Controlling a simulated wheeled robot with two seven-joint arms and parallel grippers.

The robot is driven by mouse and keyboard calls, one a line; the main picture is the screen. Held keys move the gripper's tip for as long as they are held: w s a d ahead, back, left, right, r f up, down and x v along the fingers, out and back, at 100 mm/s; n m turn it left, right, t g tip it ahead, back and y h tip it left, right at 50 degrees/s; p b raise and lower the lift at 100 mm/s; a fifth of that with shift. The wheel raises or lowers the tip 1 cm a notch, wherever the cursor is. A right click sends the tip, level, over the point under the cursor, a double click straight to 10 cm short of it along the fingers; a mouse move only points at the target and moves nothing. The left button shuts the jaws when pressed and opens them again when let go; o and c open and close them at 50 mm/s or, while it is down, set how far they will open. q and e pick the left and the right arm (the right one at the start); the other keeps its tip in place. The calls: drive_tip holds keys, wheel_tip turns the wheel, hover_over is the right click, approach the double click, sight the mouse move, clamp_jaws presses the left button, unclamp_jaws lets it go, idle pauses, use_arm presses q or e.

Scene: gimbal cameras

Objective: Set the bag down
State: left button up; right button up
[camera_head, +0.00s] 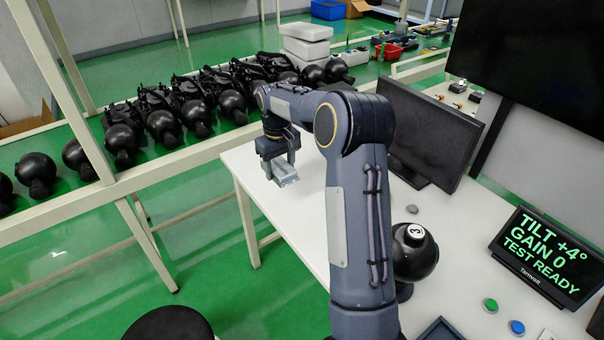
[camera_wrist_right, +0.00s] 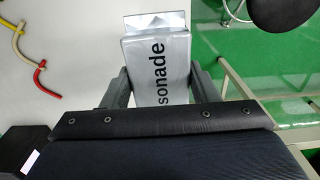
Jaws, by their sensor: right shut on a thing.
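The bag is a silver-grey pouch (camera_wrist_right: 158,75) with "sonade" printed in black, seen in the right wrist view. In the head view the bag (camera_head: 284,173) shows small below my right gripper (camera_head: 279,160), over the far left part of the white table (camera_head: 265,205). My right gripper also shows in the right wrist view (camera_wrist_right: 160,88), with one finger on each side of the bag, shut on it. I cannot tell whether the bag touches the table top. My left gripper is in neither view.
A monitor (camera_head: 421,133), a black ball-shaped camera (camera_head: 414,252), a display reading "TEST READY" (camera_head: 543,258), and green (camera_head: 490,305) and blue (camera_head: 517,327) buttons stand on the table's right. Several black gimbal units line the rack (camera_head: 190,157) behind. Red and yellow hooked pieces (camera_wrist_right: 35,70) lie left in the wrist view.

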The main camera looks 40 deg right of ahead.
drive_tip(key=w+d+f, duration=0.1)
drive_tip(key=d+f, duration=0.1)
drive_tip(key=d, duration=0.1)
drive_tip(key=w+d+f+p, duration=0.1)
drive_tip(key=w+d+f, duration=0.1)
drive_tip(key=f, duration=0.1)
drive_tip(key=w+d+f+p, duration=0.1)
drive_tip(key=w+d+f, duration=0.1)
drive_tip(key=d, duration=0.1)
drive_tip(key=shift+d+f, duration=0.3)
drive_tip(key=shift+f, duration=0.05)
drive_tip(key=shift+w+d+f, duration=0.15)
drive_tip(key=shift+d+f, duration=0.1)
drive_tip(key=shift+f, duration=0.25)
wheel_tip(320, 180, down, 2)
drive_tip(key=shift+f+p, duration=0.15)
drive_tip(key=shift+p, duration=0.5)
drive_tip(key=shift+f, duration=0.35)
drive_tip(key=o, duration=0.5)
drive_tip(key=shift+f, duration=0.1)
drive_tip(key=o, duration=0.5)
